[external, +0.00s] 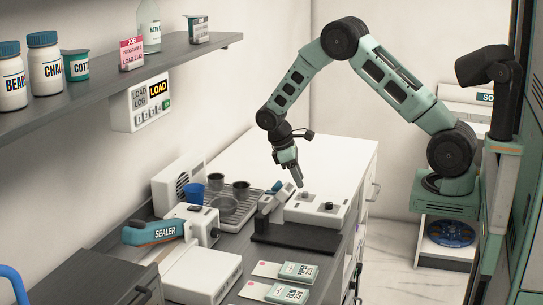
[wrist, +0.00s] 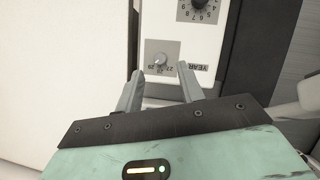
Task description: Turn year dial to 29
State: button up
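The year dial (wrist: 160,60) is a small light knob on a grey square plate in the wrist view. Small numbers run along one side of the plate, and the label "YEAR" (wrist: 207,68) reads upside down beside it. I cannot tell which number the knob points to. The dial sits on a white box (external: 318,214) on the counter in the external view. My gripper (wrist: 160,70) is open, with one finger on each side of the dial's line in the wrist view. In the external view my gripper (external: 298,182) hangs above the box, apparently not touching it.
A larger black dial (wrist: 199,6) is on the same panel. A shelf (external: 110,69) holds bottles along the wall.

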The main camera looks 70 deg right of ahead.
jog(key=b+v, duration=0.2)
jog(key=v, duration=1.1)
jog(key=shift+d, duration=0.1)
